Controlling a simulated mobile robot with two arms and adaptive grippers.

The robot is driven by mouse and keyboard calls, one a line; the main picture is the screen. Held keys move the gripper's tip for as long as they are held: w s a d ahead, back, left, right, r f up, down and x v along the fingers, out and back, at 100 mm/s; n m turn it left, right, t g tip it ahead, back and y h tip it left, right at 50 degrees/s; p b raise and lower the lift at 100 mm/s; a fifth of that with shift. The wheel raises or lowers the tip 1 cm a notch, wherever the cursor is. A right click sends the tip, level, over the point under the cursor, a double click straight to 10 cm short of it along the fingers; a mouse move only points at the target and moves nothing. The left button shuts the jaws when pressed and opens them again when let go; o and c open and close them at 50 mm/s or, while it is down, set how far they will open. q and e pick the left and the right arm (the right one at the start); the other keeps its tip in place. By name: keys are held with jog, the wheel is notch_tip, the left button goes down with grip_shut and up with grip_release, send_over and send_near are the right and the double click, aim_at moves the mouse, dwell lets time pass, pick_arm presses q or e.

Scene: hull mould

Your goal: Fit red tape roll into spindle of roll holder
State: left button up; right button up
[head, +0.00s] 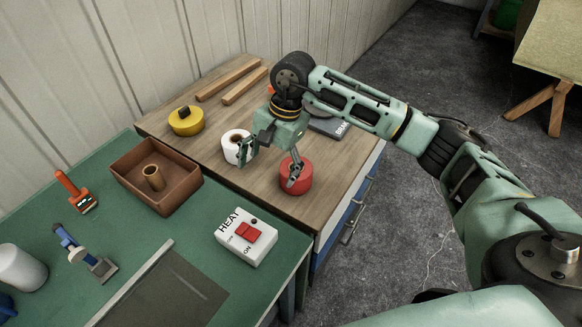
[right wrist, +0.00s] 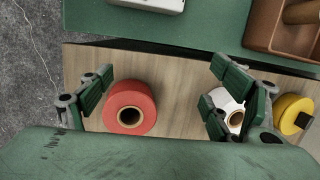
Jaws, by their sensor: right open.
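The red tape roll (head: 304,183) stands on the wooden worktop with its hole facing up; it also shows in the right wrist view (right wrist: 112,95). My right gripper (head: 270,165) is open above the worktop, its fingers on either side of the red roll in the right wrist view (right wrist: 155,103). One finger partly covers the red roll in the head view; the other is close to the white roll (head: 231,152). A brown open tray (head: 183,194) with an upright hollow post (head: 153,178), seemingly the roll holder and spindle, sits on the green bench. My left gripper is out of view.
A yellow roll (head: 186,124) and two wooden strips (head: 228,80) lie farther back on the worktop. A white HEAT switch box (head: 246,237) stands on the green bench nearest the red roll. An orange-handled tool (head: 76,190) lies left of the tray.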

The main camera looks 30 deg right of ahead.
jog(key=w+d+r+h, duration=0.1)
jog(key=d+h, duration=0.2)
jog(key=d, duration=0.5)
jog(key=f+p, duration=0.3)
jog(key=f, duration=0.3)
jog(key=shift+w, duration=0.2)
jog(key=shift+f, duration=0.5)
jog(key=c, duration=1.3)
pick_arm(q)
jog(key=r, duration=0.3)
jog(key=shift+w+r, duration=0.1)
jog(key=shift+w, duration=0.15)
pick_arm(e)
jog(key=shift+c, duration=0.5)
jog(key=shift+w, duration=0.1)
